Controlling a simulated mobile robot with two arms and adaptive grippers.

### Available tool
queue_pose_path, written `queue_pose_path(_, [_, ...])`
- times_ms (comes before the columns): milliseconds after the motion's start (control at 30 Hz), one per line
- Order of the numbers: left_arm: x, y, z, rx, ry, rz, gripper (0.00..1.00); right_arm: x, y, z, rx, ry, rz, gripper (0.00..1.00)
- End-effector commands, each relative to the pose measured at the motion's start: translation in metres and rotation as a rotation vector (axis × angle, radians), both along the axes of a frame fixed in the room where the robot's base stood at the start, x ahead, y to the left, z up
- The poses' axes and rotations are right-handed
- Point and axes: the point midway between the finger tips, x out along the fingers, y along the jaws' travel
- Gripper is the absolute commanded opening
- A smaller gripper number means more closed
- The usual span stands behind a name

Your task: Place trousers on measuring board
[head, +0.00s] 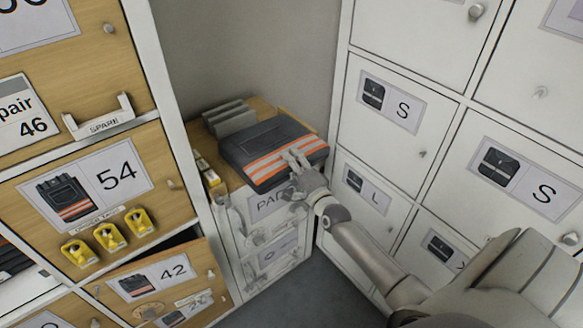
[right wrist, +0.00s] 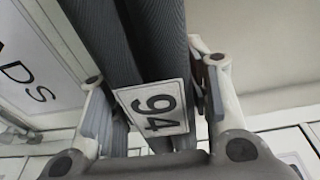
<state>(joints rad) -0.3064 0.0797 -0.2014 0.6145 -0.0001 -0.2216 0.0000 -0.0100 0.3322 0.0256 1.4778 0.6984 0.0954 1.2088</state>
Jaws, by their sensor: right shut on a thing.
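The folded trousers (head: 262,146) are dark grey with orange and pale reflective stripes. They are at the top of the low cabinet in the corner; I cannot tell whether they rest on it. My right gripper (head: 298,172) is shut on their near edge. In the right wrist view the trousers (right wrist: 150,40) run between the two fingers (right wrist: 155,105), with a white tag (right wrist: 155,107) reading 94. I cannot make out a measuring board. My left gripper is not in view.
The low cabinet (head: 262,228) has a PADS label and grey upright pieces (head: 230,117) on top. White lockers (head: 395,150) stand close on the right. Wooden compartments (head: 90,195) are on the left, with several yellow items (head: 108,237); the 42 front (head: 160,283) seems ajar.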

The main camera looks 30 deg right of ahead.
Motion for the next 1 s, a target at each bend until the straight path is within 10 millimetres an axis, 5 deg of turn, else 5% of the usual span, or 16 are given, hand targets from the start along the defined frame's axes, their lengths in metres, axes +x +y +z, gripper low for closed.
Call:
queue_pose_path(200, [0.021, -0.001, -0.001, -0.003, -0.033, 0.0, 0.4, 0.001, -0.001, -0.009, -0.002, -0.013, -0.002, 0.0])
queue_pose_path(500, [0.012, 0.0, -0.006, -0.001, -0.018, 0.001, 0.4, 0.001, -0.001, -0.013, -0.001, -0.011, -0.002, 0.0])
queue_pose_path(533, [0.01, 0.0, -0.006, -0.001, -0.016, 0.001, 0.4, 0.0, 0.0, -0.017, -0.001, -0.002, 0.0, 0.46])
queue_pose_path(600, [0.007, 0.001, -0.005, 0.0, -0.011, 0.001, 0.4, 0.0, 0.0, -0.016, -0.001, -0.002, 0.0, 0.55])
queue_pose_path(700, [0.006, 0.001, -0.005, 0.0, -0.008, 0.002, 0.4, 0.0, 0.0, -0.016, -0.001, -0.002, 0.0, 0.66])
queue_pose_path(1000, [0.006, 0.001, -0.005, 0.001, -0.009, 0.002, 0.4, 0.0, 0.0, -0.016, -0.001, -0.002, 0.0, 0.66])
